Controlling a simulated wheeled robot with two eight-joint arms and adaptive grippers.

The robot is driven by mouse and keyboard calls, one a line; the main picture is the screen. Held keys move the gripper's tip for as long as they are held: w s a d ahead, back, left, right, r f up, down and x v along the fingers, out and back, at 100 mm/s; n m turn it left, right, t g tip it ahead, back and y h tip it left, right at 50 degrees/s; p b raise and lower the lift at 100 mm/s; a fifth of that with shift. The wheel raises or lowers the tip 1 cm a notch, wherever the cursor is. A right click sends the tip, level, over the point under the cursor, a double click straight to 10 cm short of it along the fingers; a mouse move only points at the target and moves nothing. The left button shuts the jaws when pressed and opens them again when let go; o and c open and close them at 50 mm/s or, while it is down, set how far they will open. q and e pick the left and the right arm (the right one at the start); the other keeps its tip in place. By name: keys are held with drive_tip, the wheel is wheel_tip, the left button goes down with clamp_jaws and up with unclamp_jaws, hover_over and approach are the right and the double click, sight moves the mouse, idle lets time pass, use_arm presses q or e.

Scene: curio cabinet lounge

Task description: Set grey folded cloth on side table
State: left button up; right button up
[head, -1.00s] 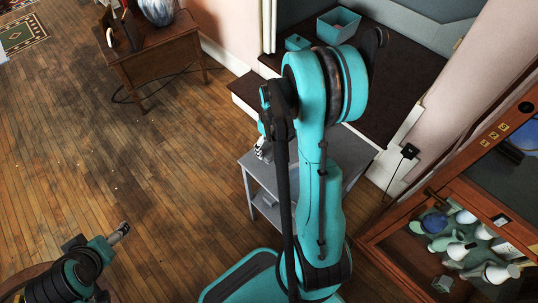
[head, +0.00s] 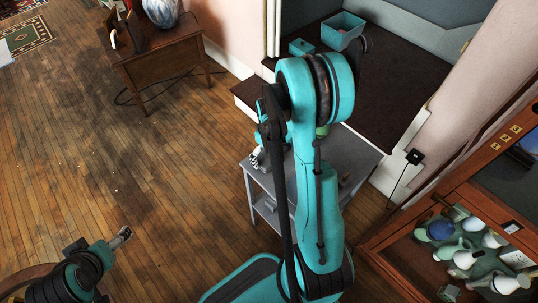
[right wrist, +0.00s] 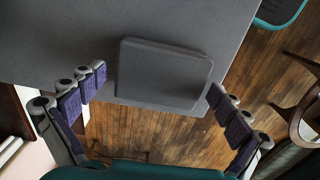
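The grey folded cloth (right wrist: 163,75) shows in the right wrist view as a flat, rounded square. It lies at the edge of the grey side table (right wrist: 60,40), its near part reaching past the table's edge line. My right gripper (right wrist: 158,86) is open, with purple-padded fingers to the left and right of the cloth and gaps on both sides. In the head view the side table (head: 360,158) is partly behind my right arm, and I cannot make out the cloth there. My left gripper (head: 121,238) is at the lower left over the floor, far from the table.
A wooden cabinet (head: 400,238) with several cups and vessels stands at the right. A dark raised platform (head: 390,90) with teal boxes (head: 341,27) is behind the table. A wooden desk (head: 165,65) stands at the upper left. The wooden floor between is clear.

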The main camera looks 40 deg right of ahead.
sight(269, 155)
drive_tip(key=shift+r, duration=0.1)
wheel_tip(269, 155, up, 11)
drive_tip(key=p, duration=0.5)
drive_tip(key=s+a+r+t, duration=0.3)
drive_tip(key=a+r, duration=0.4)
drive_tip(key=a, duration=0.1)
drive_tip(key=s+a+r+m+t, duration=0.1)
drive_tip(key=s+a+r+t, duration=0.3)
drive_tip(key=a+r, duration=0.4)
drive_tip(key=shift+s+a, duration=0.2)
drive_tip(key=shift+a, duration=0.5)
drive_tip(key=shift+r, duration=0.1)
